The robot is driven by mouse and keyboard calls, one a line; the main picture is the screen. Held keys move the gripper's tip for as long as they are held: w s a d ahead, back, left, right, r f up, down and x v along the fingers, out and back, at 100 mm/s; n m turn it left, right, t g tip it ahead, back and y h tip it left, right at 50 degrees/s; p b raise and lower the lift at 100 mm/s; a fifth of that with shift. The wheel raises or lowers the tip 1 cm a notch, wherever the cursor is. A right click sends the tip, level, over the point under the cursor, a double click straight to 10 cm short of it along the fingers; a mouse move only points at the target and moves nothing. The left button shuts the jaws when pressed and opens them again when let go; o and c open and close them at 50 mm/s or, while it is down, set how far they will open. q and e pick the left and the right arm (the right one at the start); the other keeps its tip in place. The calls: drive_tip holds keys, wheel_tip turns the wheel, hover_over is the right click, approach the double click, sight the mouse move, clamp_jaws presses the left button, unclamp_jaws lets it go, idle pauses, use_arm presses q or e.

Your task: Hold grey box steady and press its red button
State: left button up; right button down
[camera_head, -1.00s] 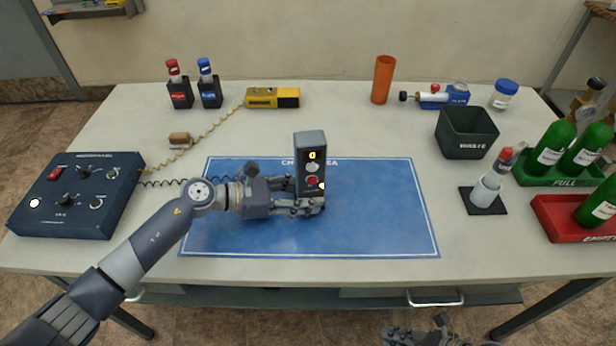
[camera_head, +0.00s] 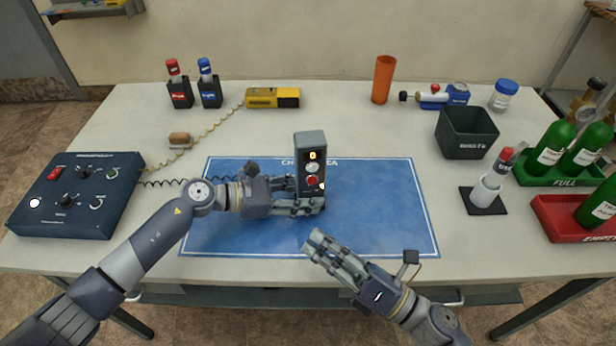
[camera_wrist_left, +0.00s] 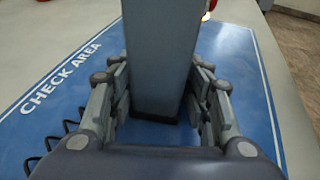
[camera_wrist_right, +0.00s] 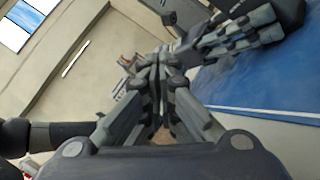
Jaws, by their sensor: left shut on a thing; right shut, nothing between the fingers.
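The grey box (camera_head: 310,145) stands upright on the blue mat marked as a check area (camera_head: 390,215). Its front has a lit yellow display, a white button and a red button (camera_head: 312,181). My left gripper (camera_head: 312,205) is shut around the lower part of the box; the left wrist view also shows the box (camera_wrist_left: 158,60) between its fingers. My right gripper (camera_head: 315,240) is shut and empty, low over the mat's front edge, below and apart from the box. In the right wrist view its fingertips (camera_wrist_right: 155,65) are together.
A blue control panel (camera_head: 78,195) with a coiled cable is at left. A yellow device (camera_head: 272,97) and an orange cup (camera_head: 383,80) stand behind. A dark waste bin (camera_head: 466,132), a holder (camera_head: 484,198) and bottle trays (camera_head: 575,215) are at right. The mat's right part is clear.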

sight(312, 181)
use_arm(q)
drive_tip(key=shift+s+f, duration=0.1)
drive_tip(key=shift+f, duration=0.15)
use_arm(e)
drive_tip(key=w+m+t, duration=0.1)
drive_tip(key=w, duration=0.8)
drive_tip(key=shift+w+a+r+m+h, duration=0.15)
drive_tip(key=shift+w+a+m+h, duration=0.15)
drive_tip(key=shift+a, duration=0.1)
idle(0.9)
drive_tip(key=shift+w, duration=0.5)
drive_tip(key=shift+w+a, duration=0.1)
drive_tip(key=shift+w, duration=0.05)
idle(0.4)
drive_tip(key=shift+s, duration=0.65)
